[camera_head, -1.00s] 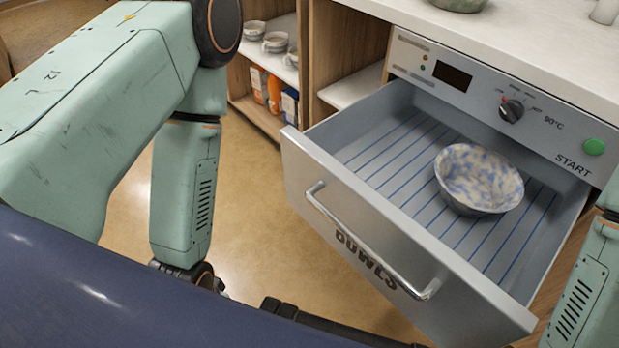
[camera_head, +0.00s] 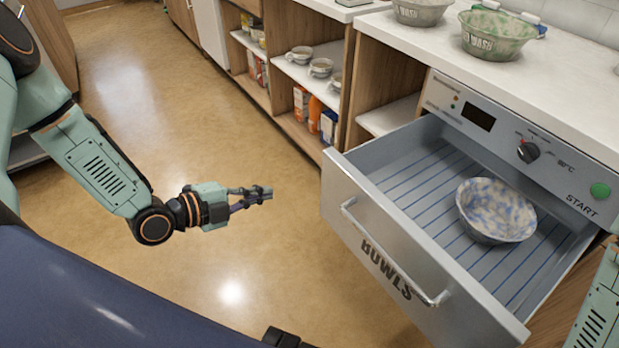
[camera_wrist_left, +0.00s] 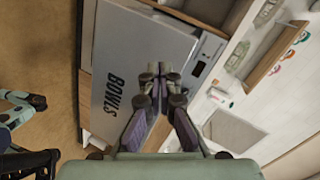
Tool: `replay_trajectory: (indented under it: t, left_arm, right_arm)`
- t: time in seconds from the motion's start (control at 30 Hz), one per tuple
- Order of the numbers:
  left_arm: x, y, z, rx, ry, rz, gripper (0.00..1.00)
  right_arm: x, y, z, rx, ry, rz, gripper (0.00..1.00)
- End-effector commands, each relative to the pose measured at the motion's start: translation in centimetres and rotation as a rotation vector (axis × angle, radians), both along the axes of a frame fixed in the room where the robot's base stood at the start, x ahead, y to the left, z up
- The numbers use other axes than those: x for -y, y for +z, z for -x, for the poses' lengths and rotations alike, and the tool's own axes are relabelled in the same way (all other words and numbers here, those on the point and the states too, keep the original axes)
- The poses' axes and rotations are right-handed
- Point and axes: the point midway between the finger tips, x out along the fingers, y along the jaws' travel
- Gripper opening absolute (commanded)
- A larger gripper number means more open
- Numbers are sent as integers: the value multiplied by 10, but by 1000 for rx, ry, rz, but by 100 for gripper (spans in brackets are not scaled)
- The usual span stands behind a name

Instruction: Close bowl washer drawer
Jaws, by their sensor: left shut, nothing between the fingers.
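The bowl washer (camera_head: 565,175) stands at the right with its drawer (camera_head: 412,243) pulled out. The drawer front has a bar handle (camera_head: 395,255) and the word BOWLS. A blue-and-white speckled bowl (camera_head: 495,212) sits upright on the drawer's blue-lined floor. My left gripper (camera_head: 268,193) is shut and empty, over the floor left of the drawer front and apart from it. In the left wrist view its fingertips (camera_wrist_left: 160,75) are together, with the drawer front (camera_wrist_left: 105,75) behind. My right arm shows at the right edge; its gripper is out of view.
A white counter (camera_head: 400,40) above the washer carries a green wash bowl (camera_head: 495,33) and a grey wash bowl (camera_head: 422,10). Open shelves left of the washer hold cups (camera_head: 321,67), an orange bottle (camera_head: 314,113) and cartons. The floor left of the drawer is clear.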

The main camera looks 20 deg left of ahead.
Motion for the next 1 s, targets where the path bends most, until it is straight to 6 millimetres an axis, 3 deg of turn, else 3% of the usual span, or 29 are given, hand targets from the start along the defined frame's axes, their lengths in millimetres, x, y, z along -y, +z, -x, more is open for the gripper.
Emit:
replay_trajectory:
  t: [0.1,0.3,0.57,1.0]
  left_arm:
    - [8,8,-2,146,-115,-138,0]
    - [11,11,-5,235,-167,-241,0]
    - [23,2,-20,240,-173,-248,0]
    - [56,-15,-61,238,-168,-248,0]
  right_arm:
    - [0,0,0,0,0,0,40]
    - [0,-1,0,0,0,0,40]
    - [0,-17,0,0,0,0,40]
    - [0,-47,0,0,0,0,40]
